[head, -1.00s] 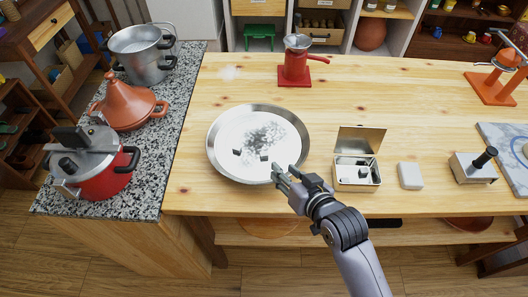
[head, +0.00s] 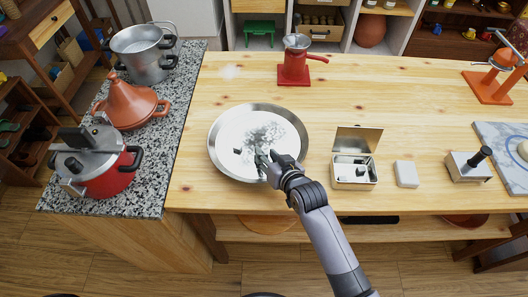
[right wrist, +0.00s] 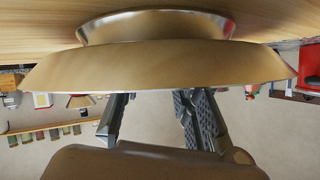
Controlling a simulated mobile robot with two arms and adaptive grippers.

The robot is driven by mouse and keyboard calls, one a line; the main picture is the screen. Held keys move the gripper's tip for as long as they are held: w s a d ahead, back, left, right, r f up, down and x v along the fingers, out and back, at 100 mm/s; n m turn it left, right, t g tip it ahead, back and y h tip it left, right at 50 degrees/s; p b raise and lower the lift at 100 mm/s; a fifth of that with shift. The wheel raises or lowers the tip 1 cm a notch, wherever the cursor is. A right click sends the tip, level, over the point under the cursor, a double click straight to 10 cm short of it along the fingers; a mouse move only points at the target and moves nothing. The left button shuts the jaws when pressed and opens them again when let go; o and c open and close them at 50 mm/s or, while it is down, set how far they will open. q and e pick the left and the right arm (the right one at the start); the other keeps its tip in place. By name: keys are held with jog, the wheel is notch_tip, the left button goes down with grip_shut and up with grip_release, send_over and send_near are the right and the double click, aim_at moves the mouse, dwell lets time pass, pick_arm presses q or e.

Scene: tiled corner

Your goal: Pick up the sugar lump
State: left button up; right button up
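A wide round metal pan (head: 222,120) with a white inside and a dark speckled patch stands on the wooden table. A small dark cube (head: 237,151) lies in it, left of my right gripper (head: 262,158). A second cube is hidden at the gripper. I cannot tell whether either is the sugar lump. An open tin (head: 355,185) to the right holds small pale and dark pieces. My right gripper is over the near part of the pan; in the right wrist view its fingers (right wrist: 155,112) are apart, with nothing visible between them. My left gripper is out of view.
A white block (head: 407,174) lies right of the tin, and a metal box with a black knob (head: 468,166) stands beyond it. Several pots stand on the granite counter (head: 178,128) at left. The table between pot and tin is clear.

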jog(key=shift+s+f, duration=0.15)
jog(key=shift+f, duration=0.1)
jog(key=shift+c, duration=0.2)
jog(key=shift+f, duration=0.1)
jog(key=c, duration=0.4)
jog(key=shift+s+f, duration=0.1)
jog(key=shift+f, duration=0.05)
jog(key=shift+d, duration=0.1)
jog(key=r, duration=1)
jog(key=r+b, duration=0.1)
jog(key=r, duration=0.9)
jog(key=shift+w+r, duration=0.2)
jog(key=shift+r, duration=0.15)
